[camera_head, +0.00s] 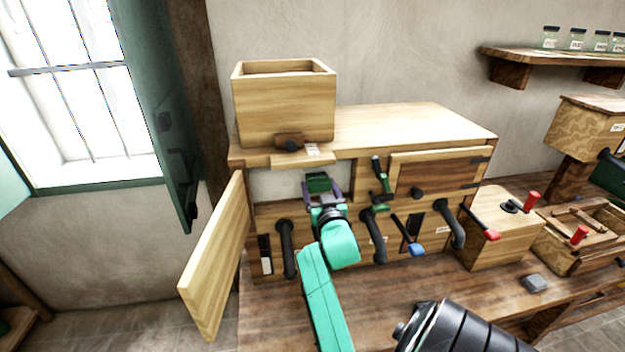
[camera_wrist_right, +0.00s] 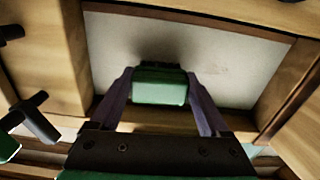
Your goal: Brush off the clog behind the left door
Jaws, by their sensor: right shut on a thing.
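The left door (camera_head: 217,262) of the wooden mill cabinet is swung wide open to the left. Behind it is a pale-backed compartment (camera_head: 275,184), whose back wall also shows in the wrist view (camera_wrist_right: 225,62). My right gripper (camera_head: 320,190) is at this opening, shut on a green-backed brush (camera_head: 318,182). In the wrist view the brush (camera_wrist_right: 160,86) sits between both fingers, its dark bristle side toward the pale wall. I cannot tell whether the bristles touch it. No distinct clog shows; the wall has a dark shadow and faint marks. My left gripper is not in view.
The right door (camera_head: 437,174) is shut. Dark curved pipes (camera_head: 287,248), a green-ended lever (camera_head: 380,172) and a blue-ended lever (camera_head: 416,249) stick out from the front. A wooden hopper (camera_head: 284,108) stands on top. A red-handled box (camera_head: 500,240) stands to the right.

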